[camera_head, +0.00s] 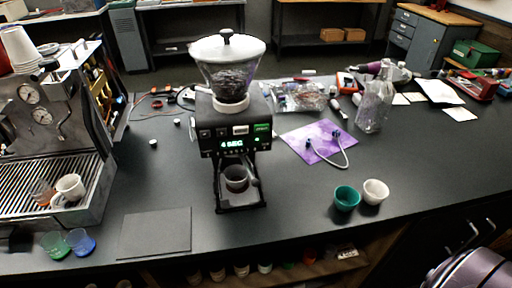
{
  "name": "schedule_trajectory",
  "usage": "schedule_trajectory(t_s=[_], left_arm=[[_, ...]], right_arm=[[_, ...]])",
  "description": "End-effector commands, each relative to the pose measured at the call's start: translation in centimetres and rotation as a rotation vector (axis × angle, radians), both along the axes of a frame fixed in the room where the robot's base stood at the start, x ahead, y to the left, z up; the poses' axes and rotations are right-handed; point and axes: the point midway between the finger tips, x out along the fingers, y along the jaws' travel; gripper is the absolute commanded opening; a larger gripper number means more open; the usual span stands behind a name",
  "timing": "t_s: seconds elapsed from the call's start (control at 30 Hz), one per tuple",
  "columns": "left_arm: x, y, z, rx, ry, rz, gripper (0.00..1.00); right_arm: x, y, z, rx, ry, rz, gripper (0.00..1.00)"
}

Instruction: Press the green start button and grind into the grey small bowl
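A black coffee grinder (238,150) with a clear hopper of dark beans stands at the centre of the counter. Its lit display (232,145) reads 4 SEC. A green start button (262,129) shows at the upper right of its front face. A small grey bowl (236,184) stands on the grinder's base below the front face; its contents are too small to tell. Neither gripper is in view. Only a shiny part of what appears to be my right arm shows at the lower right corner.
An espresso machine (45,125) with cups on its tray stands at left. Green and blue cups and a dark flat mat (155,233) lie in front. A teal cup (346,198), white cup (375,191) and glass bottle (374,105) stand right.

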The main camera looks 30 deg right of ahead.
Motion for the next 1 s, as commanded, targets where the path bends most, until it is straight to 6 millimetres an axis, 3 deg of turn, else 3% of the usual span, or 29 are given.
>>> schedule_trajectory(t_s=[0.07,0.63,1.0], left_arm=[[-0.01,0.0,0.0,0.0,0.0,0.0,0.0],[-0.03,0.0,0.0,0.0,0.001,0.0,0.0],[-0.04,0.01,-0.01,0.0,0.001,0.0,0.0]], right_arm=[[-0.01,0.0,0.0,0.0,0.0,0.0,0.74],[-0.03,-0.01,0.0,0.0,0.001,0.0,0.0],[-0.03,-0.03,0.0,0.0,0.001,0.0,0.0]])
